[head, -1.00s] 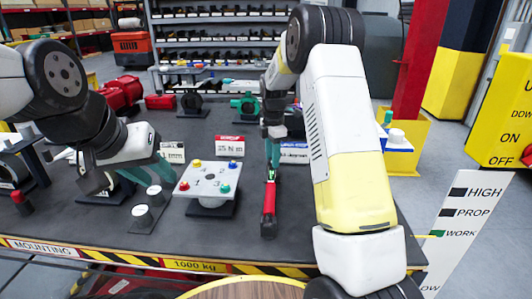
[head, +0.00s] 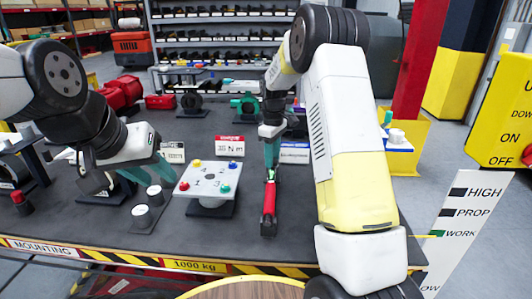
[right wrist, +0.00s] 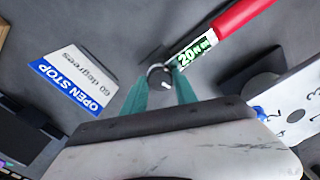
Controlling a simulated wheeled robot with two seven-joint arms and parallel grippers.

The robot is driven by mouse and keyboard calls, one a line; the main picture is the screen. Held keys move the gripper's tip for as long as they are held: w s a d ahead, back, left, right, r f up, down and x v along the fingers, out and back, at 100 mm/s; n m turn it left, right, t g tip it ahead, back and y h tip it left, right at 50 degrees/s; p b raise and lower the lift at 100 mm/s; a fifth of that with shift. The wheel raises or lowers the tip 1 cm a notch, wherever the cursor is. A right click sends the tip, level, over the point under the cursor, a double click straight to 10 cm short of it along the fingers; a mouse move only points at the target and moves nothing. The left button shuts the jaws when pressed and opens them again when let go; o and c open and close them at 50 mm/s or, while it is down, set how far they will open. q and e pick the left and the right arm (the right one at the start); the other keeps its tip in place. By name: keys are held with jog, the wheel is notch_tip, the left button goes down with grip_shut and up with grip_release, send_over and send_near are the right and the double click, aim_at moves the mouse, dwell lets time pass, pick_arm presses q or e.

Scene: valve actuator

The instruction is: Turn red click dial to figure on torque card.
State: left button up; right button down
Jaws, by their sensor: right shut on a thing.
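The torque wrench has a red handle (head: 268,205) and lies on the dark bench, pointing toward its front edge. Its display (right wrist: 194,53) reads 20 N m in the right wrist view. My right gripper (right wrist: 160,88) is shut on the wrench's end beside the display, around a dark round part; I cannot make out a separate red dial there. The torque card (head: 230,146) has a red top and stands behind the wrench; its figure looks like 30 N m. My left gripper (head: 157,184) hangs by white cylinders; its finger gap is unclear.
A grey plate (head: 207,181) with numbered holes and coloured knobs stands left of the wrench. White cylinders (head: 143,213) stand by my left gripper. The bench front right is clear.

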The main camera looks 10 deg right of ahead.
jog(key=shift+w+m, duration=0.1)
jog(key=shift+m, duration=1.2)
jog(key=c, duration=1)
grip_release()
jog(key=shift+o, duration=0.2)
jog(key=shift+r, duration=0.15)
notch_tip(320, 180, up, 8)
jog(key=shift+f, duration=0.2)
